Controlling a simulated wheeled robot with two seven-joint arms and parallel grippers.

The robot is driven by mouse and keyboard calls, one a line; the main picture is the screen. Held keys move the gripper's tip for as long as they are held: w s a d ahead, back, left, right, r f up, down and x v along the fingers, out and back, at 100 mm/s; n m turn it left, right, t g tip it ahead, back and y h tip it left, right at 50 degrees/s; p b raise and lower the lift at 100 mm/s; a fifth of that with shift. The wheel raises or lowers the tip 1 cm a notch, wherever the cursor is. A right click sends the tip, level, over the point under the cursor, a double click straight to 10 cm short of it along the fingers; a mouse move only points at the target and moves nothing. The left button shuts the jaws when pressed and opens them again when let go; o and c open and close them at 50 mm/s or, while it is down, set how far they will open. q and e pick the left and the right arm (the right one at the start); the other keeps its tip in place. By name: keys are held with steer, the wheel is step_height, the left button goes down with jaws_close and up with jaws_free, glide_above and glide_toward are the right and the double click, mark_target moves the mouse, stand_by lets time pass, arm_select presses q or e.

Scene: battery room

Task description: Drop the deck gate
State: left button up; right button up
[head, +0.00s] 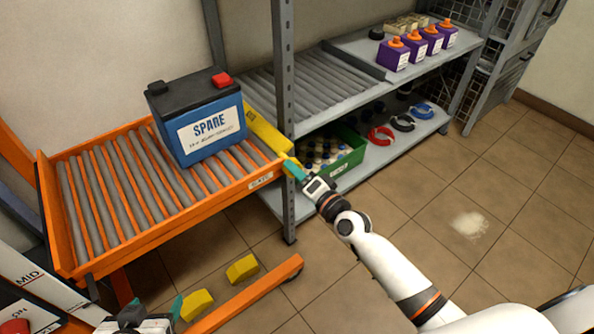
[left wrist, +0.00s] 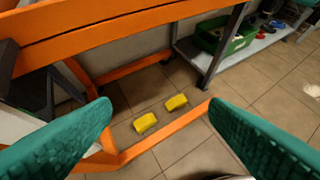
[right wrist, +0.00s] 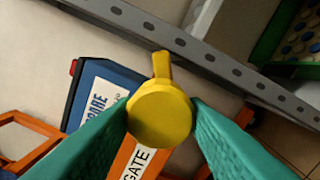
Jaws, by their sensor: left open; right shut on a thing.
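The deck gate is a yellow bar (head: 264,133) across the right end of the orange roller deck (head: 62,226), between the deck and the grey rack. My right gripper (head: 293,168) is shut on its near end. The right wrist view shows a round yellow knob (right wrist: 160,116) between the fingers, with a label reading GATE on the orange edge below. A blue battery (head: 200,118) marked SPARE, with a black top and red terminal cap, stands on the rollers, left of the gate. My left gripper (head: 153,312) is open and empty, low by the deck's front; its fingers also show in the left wrist view (left wrist: 160,135).
A grey rack (head: 287,100) stands right of the deck, with a roller shelf (head: 312,88), purple boxes (head: 393,53) and a green bin (head: 345,157). Two yellow blocks (head: 242,268) lie low near an orange rail (head: 250,295).

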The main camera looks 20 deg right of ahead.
arm_select(q)
steer(key=shift+s+a+f+g, duration=0.2)
steer(key=shift+s+f+g, duration=0.2)
steer(key=shift+s, duration=0.15)
arm_select(e)
steer(key=shift+m, duration=3.3)
steer(key=o, duration=1)
steer(key=shift+c, duration=0.2)
